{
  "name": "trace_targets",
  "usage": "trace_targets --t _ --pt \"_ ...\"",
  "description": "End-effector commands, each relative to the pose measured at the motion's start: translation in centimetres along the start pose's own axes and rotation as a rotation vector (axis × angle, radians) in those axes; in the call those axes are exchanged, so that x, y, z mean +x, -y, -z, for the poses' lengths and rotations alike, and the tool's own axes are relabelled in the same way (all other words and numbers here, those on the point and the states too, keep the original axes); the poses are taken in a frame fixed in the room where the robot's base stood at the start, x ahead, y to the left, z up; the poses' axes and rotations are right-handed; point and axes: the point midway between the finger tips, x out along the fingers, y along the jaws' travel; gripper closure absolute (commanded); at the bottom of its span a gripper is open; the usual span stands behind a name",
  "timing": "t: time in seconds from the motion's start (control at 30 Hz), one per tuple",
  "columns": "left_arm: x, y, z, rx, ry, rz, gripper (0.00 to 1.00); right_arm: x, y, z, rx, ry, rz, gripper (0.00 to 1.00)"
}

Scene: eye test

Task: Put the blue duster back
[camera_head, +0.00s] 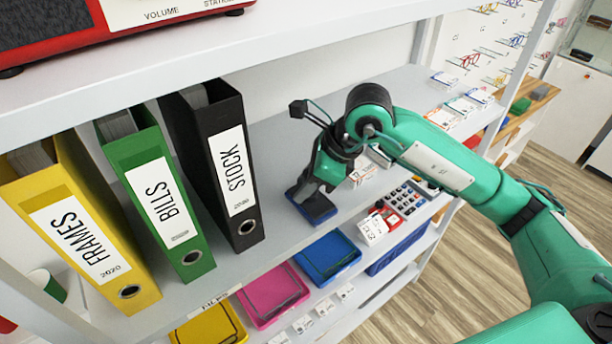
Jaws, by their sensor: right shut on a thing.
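The blue duster (319,211), a small dark blue block, is at the middle shelf, right of the black binder. My right gripper (303,190) points down at it and is shut on it. The fingers hide part of its top. I cannot tell whether it rests on the shelf or is just above it. My left gripper is not in view.
Yellow (85,240), green (160,200) and black (222,165) binders stand at the left of the shelf (275,150). Yellow, pink (272,295) and blue (327,257) trays sit below. A red radio (110,25) stands above.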

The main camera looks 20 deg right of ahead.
Motion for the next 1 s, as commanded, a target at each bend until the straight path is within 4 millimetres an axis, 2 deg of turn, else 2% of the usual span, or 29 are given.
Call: trace_targets --t 0.37,0.4,0.5,0.9,1.0 --pt "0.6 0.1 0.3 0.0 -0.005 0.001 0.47 0.4 0.0 0.2 0.0 0.0 0.0 0.9" --pt "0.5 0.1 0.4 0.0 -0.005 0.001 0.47 0.3 0.0 0.2 0.0 0.0 0.0 0.65" --pt "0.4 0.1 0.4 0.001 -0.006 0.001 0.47 0.3 0.0 0.2 0.0 0.0 0.0 0.47" --pt "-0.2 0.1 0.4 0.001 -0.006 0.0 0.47 -0.2 0.0 -0.1 0.0 0.0 0.0 0.47" --pt "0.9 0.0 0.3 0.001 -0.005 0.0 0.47 -1.3 0.2 0.2 -0.001 0.001 0.005 0.47"
